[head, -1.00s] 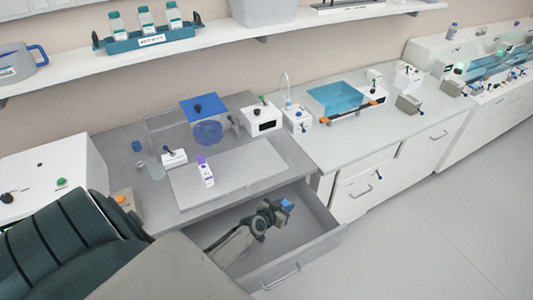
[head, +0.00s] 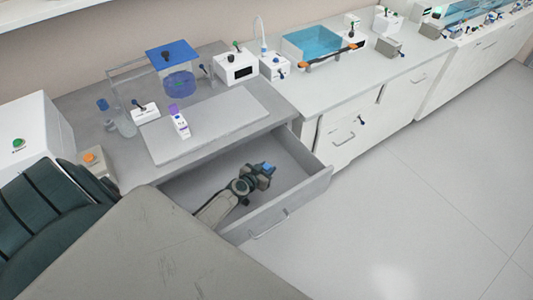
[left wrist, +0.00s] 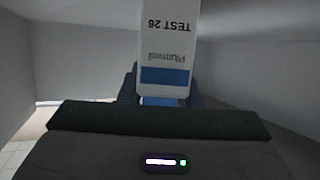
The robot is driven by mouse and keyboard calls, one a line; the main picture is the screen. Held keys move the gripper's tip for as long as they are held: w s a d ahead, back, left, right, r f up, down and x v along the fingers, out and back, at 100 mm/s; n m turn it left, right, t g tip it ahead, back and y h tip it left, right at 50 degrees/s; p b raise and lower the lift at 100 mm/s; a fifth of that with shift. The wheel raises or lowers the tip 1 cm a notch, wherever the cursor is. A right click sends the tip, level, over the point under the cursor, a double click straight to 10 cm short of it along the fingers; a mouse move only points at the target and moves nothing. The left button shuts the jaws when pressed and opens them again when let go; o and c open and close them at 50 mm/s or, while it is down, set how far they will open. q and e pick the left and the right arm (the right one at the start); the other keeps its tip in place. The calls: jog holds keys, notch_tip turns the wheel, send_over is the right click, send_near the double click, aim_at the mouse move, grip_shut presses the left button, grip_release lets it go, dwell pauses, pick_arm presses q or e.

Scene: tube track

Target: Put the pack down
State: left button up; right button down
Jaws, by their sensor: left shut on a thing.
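The pack (left wrist: 166,45) is a white box with a blue band and the upside-down print "TEST 26" in the left wrist view. Its blue part (head: 267,167) shows small in the head view. My left gripper (head: 264,172) is shut on the pack, within the outline of the open grey drawer (head: 296,196). Pale walls surround the pack in the left wrist view. I cannot tell whether the pack touches the drawer floor. My right gripper is not in view.
A white bottle with a purple cap (head: 180,124) stands on a grey board (head: 222,118) on the bench above the drawer. A blue-lidded container (head: 174,57) and a white device (head: 237,69) stand behind. The drawer floor right of my gripper looks clear.

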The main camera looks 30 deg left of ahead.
pick_arm(q)
jog(key=o, duration=0.5)
jog(key=shift+f, duration=0.1)
jog(key=o, duration=0.5)
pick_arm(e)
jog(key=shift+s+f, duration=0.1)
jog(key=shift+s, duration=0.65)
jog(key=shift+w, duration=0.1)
pick_arm(q)
jog(key=shift+s+r, duration=0.15)
jog(key=shift+r, duration=0.1)
jog(key=p+v, duration=0.3)
jog(key=v, duration=0.8)
jog(key=shift+s+r+p, duration=0.15)
jog(key=shift+s+p, duration=0.2)
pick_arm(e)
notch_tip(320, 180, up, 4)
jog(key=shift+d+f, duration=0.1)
